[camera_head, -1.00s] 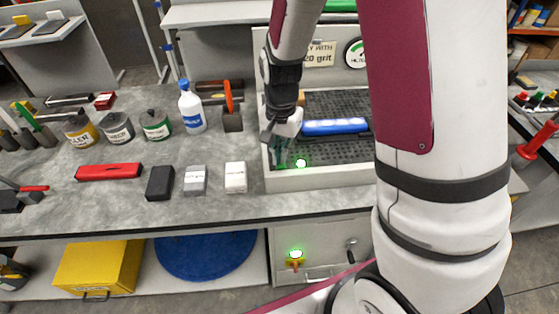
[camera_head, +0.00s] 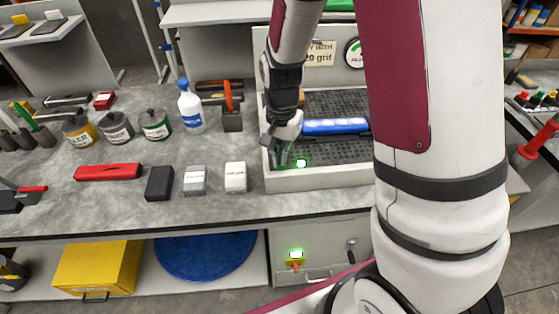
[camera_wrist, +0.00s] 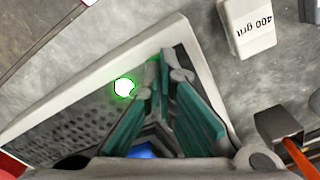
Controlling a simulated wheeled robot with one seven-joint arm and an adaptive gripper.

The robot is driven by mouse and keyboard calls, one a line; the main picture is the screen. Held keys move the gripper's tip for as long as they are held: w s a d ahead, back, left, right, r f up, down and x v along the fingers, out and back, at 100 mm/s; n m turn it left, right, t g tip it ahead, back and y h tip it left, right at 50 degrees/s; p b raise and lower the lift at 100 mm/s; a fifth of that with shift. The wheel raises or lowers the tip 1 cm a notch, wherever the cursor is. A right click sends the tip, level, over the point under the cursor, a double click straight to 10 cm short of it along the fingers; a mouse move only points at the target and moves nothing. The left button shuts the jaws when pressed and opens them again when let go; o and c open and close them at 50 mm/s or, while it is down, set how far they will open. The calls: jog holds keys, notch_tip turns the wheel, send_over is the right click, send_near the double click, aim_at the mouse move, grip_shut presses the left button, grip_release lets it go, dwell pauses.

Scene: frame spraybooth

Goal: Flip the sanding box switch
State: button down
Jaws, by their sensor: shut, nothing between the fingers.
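The sanding box (camera_head: 330,177) is a pale box with a dark perforated top at the back right of the bench. A lit green lamp (camera_head: 301,163) is on its front left corner; it also shows in the wrist view (camera_wrist: 123,86). My gripper (camera_head: 279,160) is shut and empty, pointing down over that corner just left of the lamp. In the wrist view its teal-padded fingers (camera_wrist: 165,72) reach to the box's corner beside the lamp. The switch cannot be made out clearly; the fingers may hide it.
A blue sanding block (camera_head: 335,126) lies on the perforated top. White (camera_head: 235,177), grey (camera_head: 195,180) and black (camera_head: 159,183) blocks lie left of the box. An orange-handled tool (camera_head: 229,100) stands behind.

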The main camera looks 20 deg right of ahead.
jog(key=shift+f, duration=0.7)
dwell(0.3)
jog(key=shift+r, duration=0.1)
jog(key=shift+r+p, duration=1.55)
jog(key=shift+r, duration=1.9)
jog(key=shift+r, duration=0.2)
jog(key=s+r+n+t, duration=0.2)
jog(key=s+r, duration=0.2)
jog(key=r, duration=0.4)
jog(key=s+r+n+t, duration=0.15)
jog(key=s+r, duration=0.25)
jog(key=r, duration=0.4)
jog(key=s+r+n+t, duration=0.2)
jog(key=s+r+n, duration=0.3)
jog(key=s, duration=0.7)
jog(key=shift+s+r, duration=0.15)
jog(key=shift+r, duration=0.75)
